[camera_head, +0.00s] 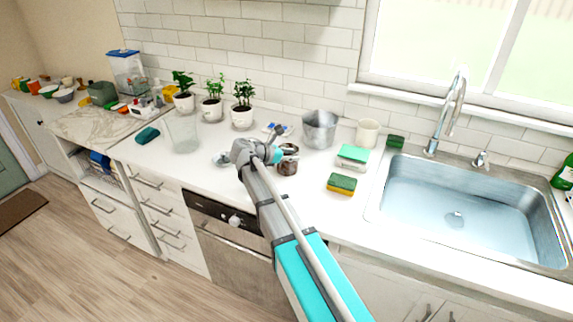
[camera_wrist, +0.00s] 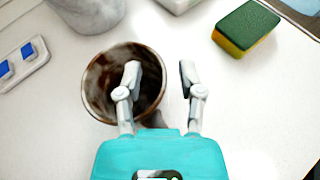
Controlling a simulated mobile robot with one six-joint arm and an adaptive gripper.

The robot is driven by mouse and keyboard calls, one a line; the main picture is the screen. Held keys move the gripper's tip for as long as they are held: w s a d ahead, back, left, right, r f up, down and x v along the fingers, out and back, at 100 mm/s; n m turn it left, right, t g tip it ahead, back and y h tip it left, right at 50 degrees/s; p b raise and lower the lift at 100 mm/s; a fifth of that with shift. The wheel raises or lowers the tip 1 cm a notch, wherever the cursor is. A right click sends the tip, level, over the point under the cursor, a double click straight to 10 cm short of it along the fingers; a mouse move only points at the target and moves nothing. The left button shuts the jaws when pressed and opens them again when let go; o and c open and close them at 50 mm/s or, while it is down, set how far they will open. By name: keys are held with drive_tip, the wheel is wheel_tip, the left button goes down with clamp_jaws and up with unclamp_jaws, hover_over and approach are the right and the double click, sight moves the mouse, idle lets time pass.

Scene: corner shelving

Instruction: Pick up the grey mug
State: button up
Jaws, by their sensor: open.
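A mug with a dark brown, stained look (camera_wrist: 105,82) stands on the white counter under my gripper. It looks brown rather than grey, and I see no plainly grey mug. In the head view this mug (camera_head: 288,165) is partly hidden by my gripper (camera_head: 275,153). In the wrist view my gripper (camera_wrist: 160,70) is open and empty. Its left finger overlaps the mug's opening and its right finger is outside, over bare counter. The mug's right rim lies between the fingers. I cannot tell whether either finger touches it.
A metal pot (camera_head: 319,130) and a cream mug (camera_head: 368,133) stand behind to the right. A green-and-yellow sponge (camera_head: 342,184) lies right of the mug, before the sink (camera_head: 455,215). A clear glass container (camera_head: 182,132) and potted plants (camera_head: 212,108) are to the left.

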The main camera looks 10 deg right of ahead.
idle(0.4)
clamp_jaws()
